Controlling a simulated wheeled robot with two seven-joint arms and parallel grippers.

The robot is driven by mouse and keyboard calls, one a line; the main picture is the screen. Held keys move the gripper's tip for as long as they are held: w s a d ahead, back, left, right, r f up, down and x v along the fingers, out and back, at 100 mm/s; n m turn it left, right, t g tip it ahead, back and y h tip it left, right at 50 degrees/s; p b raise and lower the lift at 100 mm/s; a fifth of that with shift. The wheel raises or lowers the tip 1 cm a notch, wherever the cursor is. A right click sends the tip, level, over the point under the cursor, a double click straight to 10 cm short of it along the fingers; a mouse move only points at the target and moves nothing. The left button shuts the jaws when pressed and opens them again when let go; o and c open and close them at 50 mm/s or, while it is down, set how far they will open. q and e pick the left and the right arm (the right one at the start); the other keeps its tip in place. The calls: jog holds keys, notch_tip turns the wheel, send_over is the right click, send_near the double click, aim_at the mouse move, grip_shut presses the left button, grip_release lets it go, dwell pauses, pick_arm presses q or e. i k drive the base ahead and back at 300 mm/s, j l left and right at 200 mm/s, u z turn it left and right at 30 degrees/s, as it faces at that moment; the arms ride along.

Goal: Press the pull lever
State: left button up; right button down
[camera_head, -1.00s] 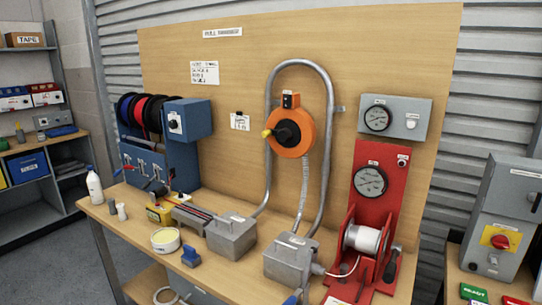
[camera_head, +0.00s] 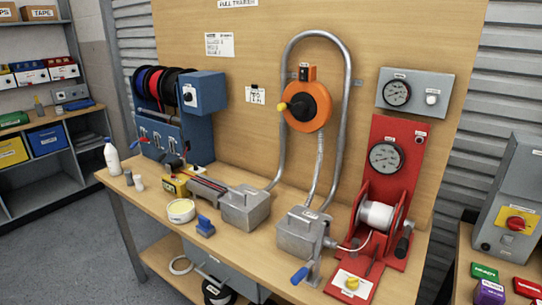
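A red puller unit (camera_head: 383,140) stands at the right end of the bench, with a round gauge (camera_head: 386,157) and a white rope drum (camera_head: 377,216). A black-ended handle (camera_head: 403,244) sticks out at the right of the drum. A blue-handled lever (camera_head: 301,274) stands at the bench's front edge, left of a plate with a yellow knob (camera_head: 351,283). I cannot read a label that tells which of these is the pull lever. Neither of my grippers shows in the head view.
Grey conduit boxes (camera_head: 244,208) (camera_head: 301,232) and a bent conduit (camera_head: 288,75) stand left of the puller. An orange wheel (camera_head: 309,107) hangs on the wooden board. A side table at right holds a grey switch box (camera_head: 515,205). Grey floor (camera_head: 60,265) is clear at left.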

aim_at(401, 252)
jog(key=i+j, duration=0.8)
jog(key=i, duration=0.2)
jog(key=k+l+z, duration=0.1)
jog(key=z, duration=0.25)
